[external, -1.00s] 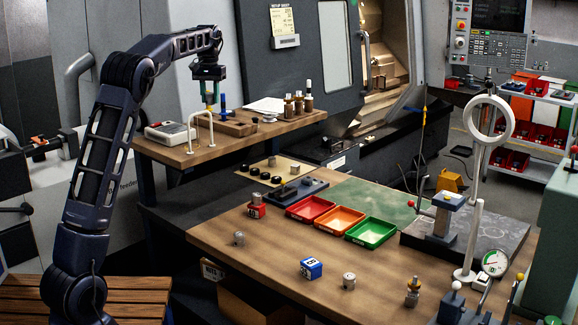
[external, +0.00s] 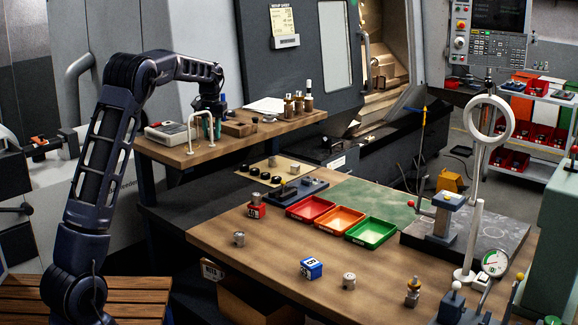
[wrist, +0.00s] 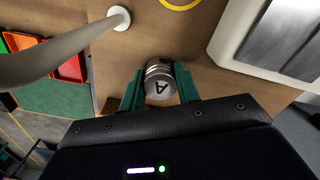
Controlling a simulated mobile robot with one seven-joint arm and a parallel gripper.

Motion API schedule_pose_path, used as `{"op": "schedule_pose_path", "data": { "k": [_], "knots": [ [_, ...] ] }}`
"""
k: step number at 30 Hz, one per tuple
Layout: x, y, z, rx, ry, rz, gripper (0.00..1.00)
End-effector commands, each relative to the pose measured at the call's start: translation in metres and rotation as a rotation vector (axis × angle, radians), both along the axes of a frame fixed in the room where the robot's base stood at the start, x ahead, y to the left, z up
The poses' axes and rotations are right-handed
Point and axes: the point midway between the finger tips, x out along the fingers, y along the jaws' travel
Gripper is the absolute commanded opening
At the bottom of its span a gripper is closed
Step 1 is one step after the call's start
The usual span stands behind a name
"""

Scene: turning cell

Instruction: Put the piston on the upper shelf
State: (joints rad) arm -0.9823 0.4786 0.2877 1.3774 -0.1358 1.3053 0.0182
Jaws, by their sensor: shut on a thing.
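A metal piston (wrist: 158,78) marked with an A sits between the green fingers of my gripper (wrist: 160,90) in the wrist view. The fingers are shut on its sides. In the external view my gripper (external: 212,127) is low over the wooden upper shelf (external: 283,124), behind the white bent rail (external: 190,130). The piston cannot be made out there. The shelf's wood (wrist: 215,20) fills much of the wrist view. I cannot tell whether the piston touches it.
A grey-white instrument (external: 168,133) stands left of my gripper. A wooden block (external: 240,129), white papers (external: 263,105) and several brown holders (external: 298,105) lie to the right. The lower bench (external: 270,235) carries red, orange and green trays, a blue block (external: 312,268) and metal parts.

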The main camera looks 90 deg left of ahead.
Motion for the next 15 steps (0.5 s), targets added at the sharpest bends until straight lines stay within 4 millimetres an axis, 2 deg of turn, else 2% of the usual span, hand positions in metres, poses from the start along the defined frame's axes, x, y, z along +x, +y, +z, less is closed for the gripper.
{"op": "schedule_pose_path", "data": {
  "k": [11, 12, 14, 15],
  "knots": [
    [0.0002, 0.0, -0.003, 0.0, 0.0, 0.0, 0.07],
    [0.0003, 0.0001, -0.0026, 0.001, 0.0, 0.0, 0.4],
    [0.0003, 0.0001, -0.0026, 0.001, 0.0, 0.0, 0.52],
    [0.0003, 0.0001, -0.0026, 0.001, 0.0, 0.0, 0.54]
  ]
}}
